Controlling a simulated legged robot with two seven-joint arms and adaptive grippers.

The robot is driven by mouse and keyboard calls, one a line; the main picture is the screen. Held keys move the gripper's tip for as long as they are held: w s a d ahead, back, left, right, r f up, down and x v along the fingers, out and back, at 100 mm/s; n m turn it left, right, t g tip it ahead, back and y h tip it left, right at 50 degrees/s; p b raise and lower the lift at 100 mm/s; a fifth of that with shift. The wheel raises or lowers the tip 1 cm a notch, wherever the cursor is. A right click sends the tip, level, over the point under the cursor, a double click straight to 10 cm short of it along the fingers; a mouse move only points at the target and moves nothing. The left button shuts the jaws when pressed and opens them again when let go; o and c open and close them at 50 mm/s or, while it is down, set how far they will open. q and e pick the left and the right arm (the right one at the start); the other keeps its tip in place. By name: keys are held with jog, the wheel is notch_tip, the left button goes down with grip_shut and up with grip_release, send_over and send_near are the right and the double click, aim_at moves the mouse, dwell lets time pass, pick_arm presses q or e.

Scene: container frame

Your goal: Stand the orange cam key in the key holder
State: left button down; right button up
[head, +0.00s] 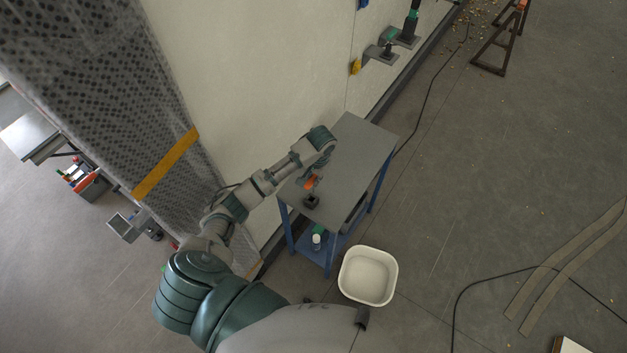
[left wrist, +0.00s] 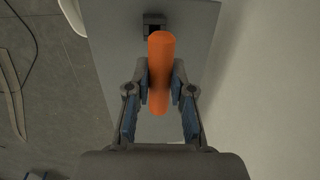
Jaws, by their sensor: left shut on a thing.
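The orange cam key (head: 311,183) shows small in the head view, at the end of my left arm above the grey table top. In the left wrist view the orange cam key (left wrist: 161,72) lies between the fingers of my left gripper (left wrist: 160,88), which is shut on it. The dark key holder (head: 311,201) stands on the table near its front edge, just below the key in the head view. It also shows in the left wrist view (left wrist: 153,19), beyond the key's far end and partly covered by it. Key and holder look apart. My right gripper is not in view.
The grey table (head: 352,150) has blue legs, and its top is otherwise clear. A pale wall (head: 250,80) runs along its left side. A white tub (head: 368,276) stands on the floor in front. A white bottle (head: 316,241) stands on the lower shelf.

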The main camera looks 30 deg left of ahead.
pick_arm(q)
jog(key=shift+r, duration=0.65)
jog(key=f, duration=0.2)
jog(key=f+b, duration=0.1)
jog(key=f, duration=0.2)
jog(key=a+f, duration=0.1)
jog(key=f, duration=0.1)
jog(key=shift+f, duration=0.15)
jog(key=shift+d+p, duration=0.1)
jog(key=shift+p, duration=0.4)
dwell(0.5)
jog(key=shift+f, duration=0.45)
dwell(0.5)
jog(key=shift+f+b, duration=0.85)
jog(key=shift+f, duration=1)
jog(key=c, duration=0.9)
grip_release()
jog(key=shift+c, duration=0.2)
